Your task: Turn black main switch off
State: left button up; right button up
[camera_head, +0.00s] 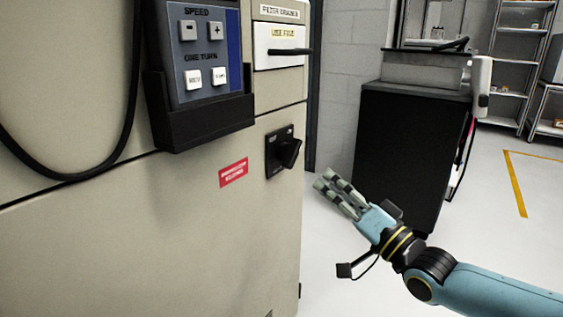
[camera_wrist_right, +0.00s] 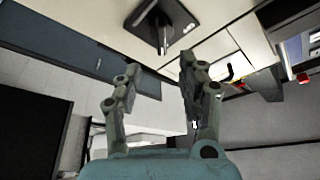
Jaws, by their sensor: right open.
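The black main switch (camera_head: 284,152) is on the beige cabinet's front, to the right of a red label. Its knob sticks out and sits tilted in the head view. In the right wrist view the switch (camera_wrist_right: 161,27) is at the top centre, beyond the fingertips. My right gripper (camera_head: 327,187) is open and empty, to the right of and a little below the switch, apart from it. Its two fingers also show spread in the right wrist view (camera_wrist_right: 158,80). My left gripper is not in view.
The beige cabinet (camera_head: 220,245) fills the left. A control panel (camera_head: 205,50) in a black holder hangs above the switch, with a black cable at its left. A black cabinet (camera_head: 400,150) stands behind my right gripper. Shelves (camera_head: 520,60) stand far back right; the floor before them is clear.

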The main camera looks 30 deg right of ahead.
aim_at(296, 156)
jog(key=b+x, duration=0.2)
jog(key=x, duration=0.7)
jog(key=shift+w, duration=0.15)
jog(key=shift+w+a+r+b, duration=0.1)
jog(key=shift+w+r+b, duration=0.25)
jog(key=shift+w, duration=0.2)
grip_shut()
